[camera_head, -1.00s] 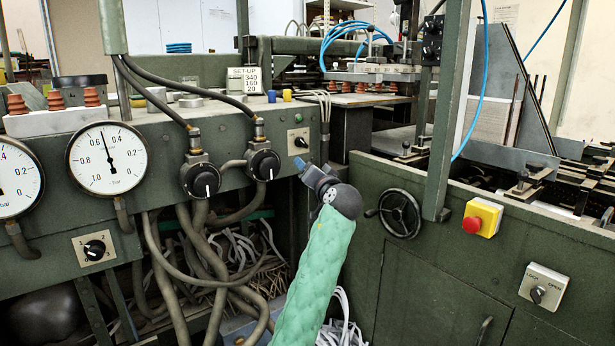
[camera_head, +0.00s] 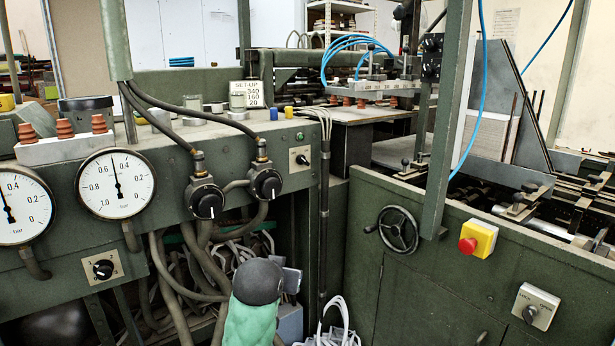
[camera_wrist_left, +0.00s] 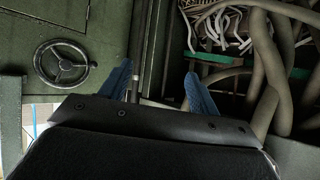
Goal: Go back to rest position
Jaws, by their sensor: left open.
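My left arm, in a padded green sleeve, comes up from the bottom of the head view. Its dark rounded wrist hides most of my left gripper (camera_head: 291,280), which shows as a small grey part at its right. In the left wrist view my left gripper (camera_wrist_left: 159,88) has its two blue fingers well apart, with nothing between them. It is in front of the machine's lower part, near the hoses. My right gripper is in neither view.
The green machine front carries two gauges (camera_head: 116,183), black knobs (camera_head: 205,201), a handwheel (camera_head: 398,230) and a red stop button (camera_head: 467,245). Thick hoses (camera_head: 190,255) hang in an open bay close to my left wrist. The handwheel also shows in the left wrist view (camera_wrist_left: 61,63).

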